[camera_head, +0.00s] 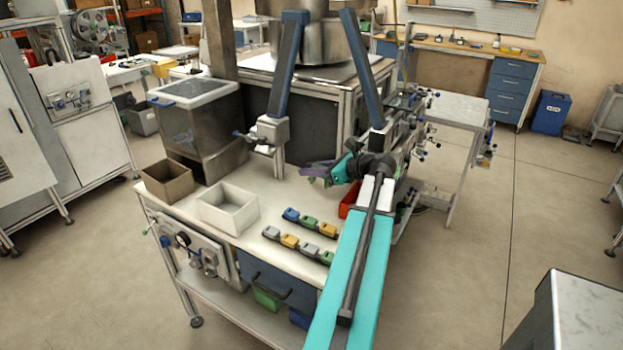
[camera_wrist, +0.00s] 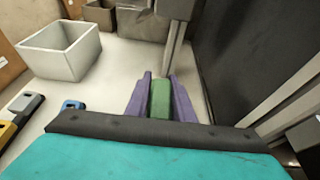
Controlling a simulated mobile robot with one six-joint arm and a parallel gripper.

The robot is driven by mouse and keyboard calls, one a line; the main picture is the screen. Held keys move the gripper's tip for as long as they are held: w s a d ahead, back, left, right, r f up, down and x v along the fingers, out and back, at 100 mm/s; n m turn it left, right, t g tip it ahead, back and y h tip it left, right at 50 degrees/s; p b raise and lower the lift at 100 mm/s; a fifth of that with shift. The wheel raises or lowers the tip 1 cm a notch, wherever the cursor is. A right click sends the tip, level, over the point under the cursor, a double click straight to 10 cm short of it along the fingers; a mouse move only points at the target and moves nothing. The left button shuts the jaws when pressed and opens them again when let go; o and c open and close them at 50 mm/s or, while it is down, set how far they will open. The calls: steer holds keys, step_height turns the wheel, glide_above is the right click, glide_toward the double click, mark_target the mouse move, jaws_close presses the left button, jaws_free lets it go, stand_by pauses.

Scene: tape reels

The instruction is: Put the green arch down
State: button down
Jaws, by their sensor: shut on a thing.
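My gripper (camera_wrist: 161,97) has purple fingers and is shut on the green arch (camera_wrist: 160,100), which shows between them in the wrist view. In the head view my gripper (camera_head: 318,172) is over the back part of the white worktable (camera_head: 240,250), and a bit of green shows at its fingers. The arch's shape is mostly hidden by the fingers. I cannot tell exactly how high it is above the tabletop.
A white open box (camera_head: 228,208) and a brown open box (camera_head: 168,182) stand at the table's left. Two rows of coloured blocks (camera_head: 298,243) lie near the front. A red bin (camera_head: 350,199) is by my arm.

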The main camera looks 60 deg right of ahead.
mark_target(314, 180)
steer(key=shift+f+p, duration=0.45)
steer(key=shift+f, duration=1.25)
steer(key=shift+f, duration=0.2)
steer(key=shift+a+f, duration=0.1)
steer(key=shift+f, duration=0.45)
steer(key=c, duration=1.5)
jaws_free()
steer(key=shift+s+f, duration=0.1)
steer(key=shift+c, duration=0.2)
steer(key=shift+r, duration=0.5)
steer(key=b+v, duration=0.2)
steer(key=v, duration=1)
steer(key=shift+r, duration=0.35)
